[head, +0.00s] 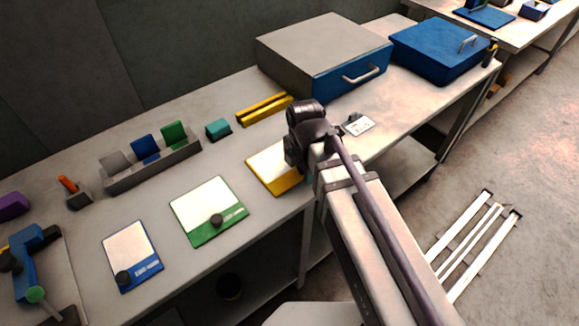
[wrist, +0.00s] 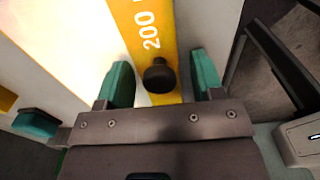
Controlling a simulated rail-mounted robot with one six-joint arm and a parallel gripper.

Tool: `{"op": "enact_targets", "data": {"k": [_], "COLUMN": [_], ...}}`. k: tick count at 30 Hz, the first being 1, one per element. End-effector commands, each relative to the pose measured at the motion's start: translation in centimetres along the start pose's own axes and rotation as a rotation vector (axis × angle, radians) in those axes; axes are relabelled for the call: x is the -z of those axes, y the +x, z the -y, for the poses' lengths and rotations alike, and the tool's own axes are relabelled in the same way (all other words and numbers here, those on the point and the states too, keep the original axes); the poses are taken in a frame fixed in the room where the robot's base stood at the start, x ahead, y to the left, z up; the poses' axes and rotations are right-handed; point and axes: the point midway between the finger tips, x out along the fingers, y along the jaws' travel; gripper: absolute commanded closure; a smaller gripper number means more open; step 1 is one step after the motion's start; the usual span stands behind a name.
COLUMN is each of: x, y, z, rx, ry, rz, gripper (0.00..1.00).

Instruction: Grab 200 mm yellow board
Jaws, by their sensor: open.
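The yellow board (head: 264,171) lies flat near the front edge of the bench, with a white face and a yellow strip. My arm hides its right part in the head view. In the wrist view its yellow strip (wrist: 137,22) carries the number 200 and a black knob (wrist: 160,76). My gripper (wrist: 160,66) is open above the board, with one teal finger on each side of the knob. A gap shows between the knob and each finger. I cannot tell how far the fingertips are above the board.
A green board (head: 190,205) and a blue board (head: 128,245) lie to the left. A grey rack (head: 150,172) with upright plates, a teal block (head: 218,128) and yellow bars (head: 264,107) stand behind. A large grey and blue box (head: 320,55) is at the back.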

Motion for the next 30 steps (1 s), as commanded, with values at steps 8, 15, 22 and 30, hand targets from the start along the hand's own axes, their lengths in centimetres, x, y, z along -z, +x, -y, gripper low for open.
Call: {"op": "enact_targets", "data": {"k": [8, 15, 22, 30], "x": [0.01, 0.01, 0.01, 0.01], "y": [-0.2, -0.19, -0.19, -0.71], "z": [0.0, 0.0, 0.0, -0.01], "rx": [0.0, 0.0, 0.0, 0.0], "ry": [0.0, 0.0, 0.0, 0.0], "rz": [0.0, 0.0, 0.0, 0.0], "gripper": [0.58, 0.81, 1.0, 1.0]}}
